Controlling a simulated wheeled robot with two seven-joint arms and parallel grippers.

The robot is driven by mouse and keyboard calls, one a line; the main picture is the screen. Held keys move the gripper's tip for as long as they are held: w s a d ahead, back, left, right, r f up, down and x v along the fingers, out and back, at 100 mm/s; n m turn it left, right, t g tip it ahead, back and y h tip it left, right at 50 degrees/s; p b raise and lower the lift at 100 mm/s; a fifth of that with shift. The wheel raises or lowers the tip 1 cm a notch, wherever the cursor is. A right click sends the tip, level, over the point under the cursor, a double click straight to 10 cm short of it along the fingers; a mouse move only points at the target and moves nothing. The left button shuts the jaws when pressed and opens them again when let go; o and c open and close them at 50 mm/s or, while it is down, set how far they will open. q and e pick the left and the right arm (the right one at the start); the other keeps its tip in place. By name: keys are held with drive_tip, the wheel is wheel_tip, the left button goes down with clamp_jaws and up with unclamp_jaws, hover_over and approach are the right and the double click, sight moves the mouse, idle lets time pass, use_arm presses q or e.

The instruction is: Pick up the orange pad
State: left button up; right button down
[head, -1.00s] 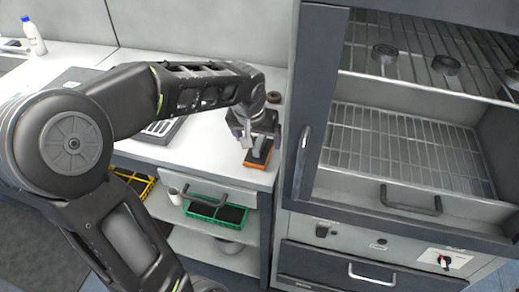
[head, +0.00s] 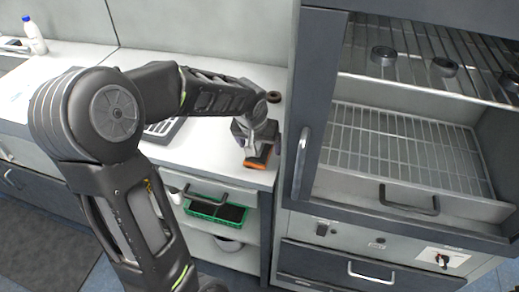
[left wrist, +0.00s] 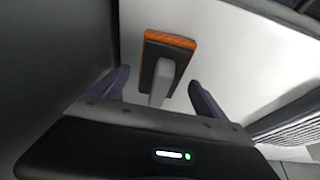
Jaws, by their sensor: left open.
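The orange pad (head: 258,161) lies on the white counter near its front right corner, beside the dark cabinet. In the left wrist view the orange pad (left wrist: 170,40) shows an orange edge, a dark top and a grey upright handle. My left gripper (head: 248,140) is directly over the pad and hides part of it in the head view. In the left wrist view the left gripper's fingers (left wrist: 157,88) are spread apart, with the grey handle between them and gaps on both sides. My right gripper is not in view.
The cabinet (head: 310,110) with wire shelves stands close to the right of the pad. A dark ring (head: 273,97) lies on the counter behind it. A green crate (head: 217,211) is on the shelf below. A white bottle (head: 34,37) stands far left.

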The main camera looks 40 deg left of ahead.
use_arm(q)
drive_tip(key=shift+c, duration=0.6)
drive_tip(key=c, duration=1.4)
wheel_tip(320, 180, up, 10)
drive_tip(key=shift+r, duration=0.1)
drive_tip(key=o, duration=0.8)
drive_tip(key=shift+c, duration=0.2)
drive_tip(key=c, duration=0.5)
